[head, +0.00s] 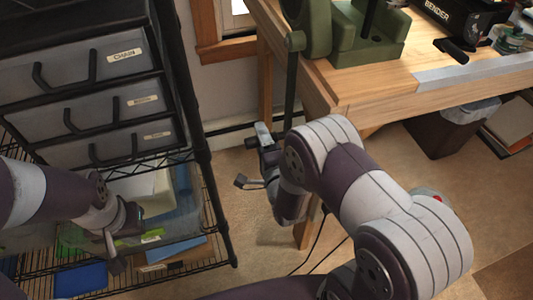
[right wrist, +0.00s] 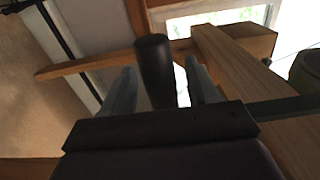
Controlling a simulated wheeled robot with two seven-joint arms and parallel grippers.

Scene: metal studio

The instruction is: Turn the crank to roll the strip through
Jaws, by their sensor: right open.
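The green rolling machine (head: 368,48) stands on the wooden bench in the head view. Its dark crank arm (head: 291,85) hangs straight down past the bench's left edge. The black crank handle (right wrist: 154,72) shows in the right wrist view, upright between the two fingers of my right gripper (right wrist: 160,88). These fingers are open, with a gap visible on each side of the handle. In the head view my right gripper (head: 254,157) is below the bench's left corner, by the crank's low end. My left gripper (head: 115,250) is at lower left, in front of the shelf; its fingers are unclear. I cannot make out a strip.
A black wire rack (head: 205,170) with grey drawers (head: 75,70) stands at left, close to my left arm. The wooden bench (head: 350,90) edge and leg are close to my right arm. A bin (head: 445,130) stands under the bench. Floor between rack and bench is clear.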

